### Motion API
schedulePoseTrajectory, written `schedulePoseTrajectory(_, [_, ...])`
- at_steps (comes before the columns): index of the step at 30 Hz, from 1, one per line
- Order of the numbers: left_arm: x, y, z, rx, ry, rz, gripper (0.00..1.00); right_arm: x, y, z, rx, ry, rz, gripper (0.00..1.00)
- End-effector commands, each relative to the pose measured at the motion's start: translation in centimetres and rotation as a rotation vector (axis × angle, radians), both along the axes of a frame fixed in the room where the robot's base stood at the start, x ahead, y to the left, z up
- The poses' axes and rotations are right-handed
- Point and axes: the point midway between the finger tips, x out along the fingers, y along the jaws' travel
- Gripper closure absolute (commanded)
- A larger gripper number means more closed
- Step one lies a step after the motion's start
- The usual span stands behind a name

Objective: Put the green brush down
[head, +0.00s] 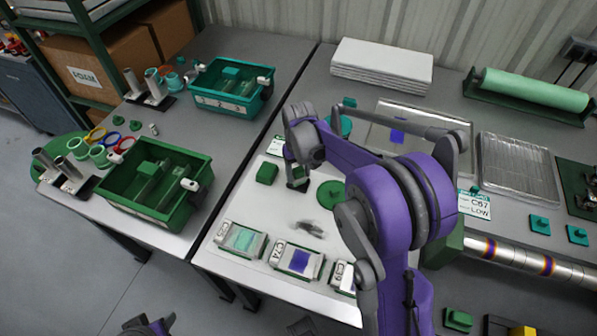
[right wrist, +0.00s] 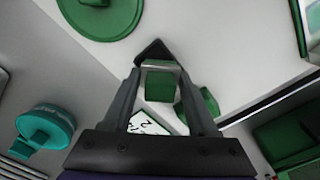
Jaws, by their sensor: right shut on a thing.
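My right gripper (head: 297,182) reaches down over the white board on the middle bench in the head view. It is shut on the green brush, whose green block (right wrist: 161,84) shows between the fingers in the right wrist view (right wrist: 158,95). A dark part lies at its far end. In the head view the brush is mostly hidden by the gripper, and I cannot tell whether it touches the board (head: 240,205). A separate green block (head: 267,173) lies just left of the gripper. Part of my left arm (head: 146,326) shows at the bottom edge; its finger opening is unclear.
A green disc (head: 331,193) and a teal round container (head: 340,126) are near the gripper. Small labelled trays (head: 242,240) line the board's front edge. Green (head: 190,205) and teal (head: 236,105) bins stand on the left bench. The board left of the disc has bare room.

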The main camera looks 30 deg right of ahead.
Motion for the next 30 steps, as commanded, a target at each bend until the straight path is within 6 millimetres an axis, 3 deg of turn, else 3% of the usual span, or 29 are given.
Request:
schedulePoseTrajectory(2, [0.0, 0.0, 0.0, 0.000, 0.000, 0.000, 0.49, 0.0, 0.0, 0.0, 0.000, 0.000, 0.000, 0.93])
schedulePoseTrajectory(3, [0.0, 0.0, 0.0, 0.000, 0.000, 0.000, 0.49, 0.0, 0.0, 0.0, 0.000, 0.000, 0.000, 0.34])
schedulePoseTrajectory(7, [0.0, 0.0, 0.0, 0.000, 0.000, 0.000, 0.49, 0.0, 0.0, 0.1, 0.000, 0.000, 0.000, 0.11])
schedulePoseTrajectory(19, [0.1, 0.0, 0.7, 0.000, -0.002, 0.000, 0.49, 0.0, 0.0, 0.9, 0.000, -0.001, 0.000, 0.11])
schedulePoseTrajectory(23, [0.2, 0.0, 1.3, 0.000, -0.004, 0.000, 0.49, 0.0, 0.0, 2.9, 0.000, 0.000, 0.000, 0.11])
schedulePoseTrajectory(30, [0.2, 0.0, 1.7, 0.000, -0.006, 0.000, 0.49, 0.0, 0.0, 8.4, 0.000, 0.000, 0.000, 0.11])
